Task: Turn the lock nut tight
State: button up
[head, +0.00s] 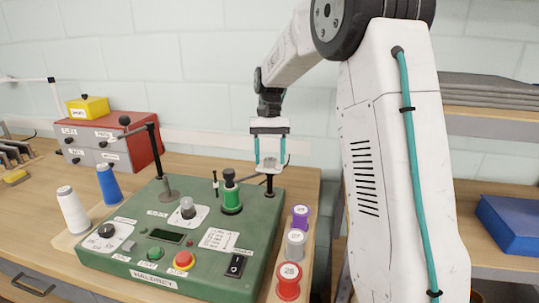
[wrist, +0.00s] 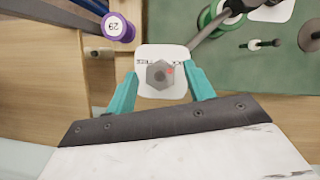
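In the head view my gripper (head: 269,160) is above the post at the back right of the green machine (head: 130,225). I cannot make out the nut there.
A dark guide arm (wrist: 208,27) runs from near the plate toward a green spool (head: 231,198). Purple (head: 299,216), grey (head: 295,243) and red (head: 289,281) spools stand along the machine's right side. White (head: 73,211) and blue (head: 108,185) cones stand at the left.

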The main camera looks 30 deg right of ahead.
aim_at(273, 161)
jog(key=v, duration=0.7)
jog(key=shift+w+r, duration=0.15)
jog(key=shift+r, duration=0.2)
jog(key=shift+d, duration=0.15)
jog(key=shift+n, duration=0.4)
jog(key=s+f, duration=0.2)
jog(key=f, duration=0.1)
jog(key=shift+s+a+f, duration=0.15)
jog(key=shift+s+a, duration=0.2)
jog(key=shift+a, duration=0.05)
jog(key=s+a+n+t, duration=0.1)
jog(key=s+a, duration=0.3)
jog(key=s, duration=0.6)
jog(key=s+a+n+t+h, duration=0.1)
jog(key=s+a, duration=0.3)
jog(key=s, duration=0.7)
jog(key=s+a+f+n+t+h, duration=0.1)
jog(key=s+a+n+t, duration=0.2)
jog(key=s, duration=0.7)
jog(key=shift+s+a, duration=0.35)
jog(key=shift+a, duration=0.55)
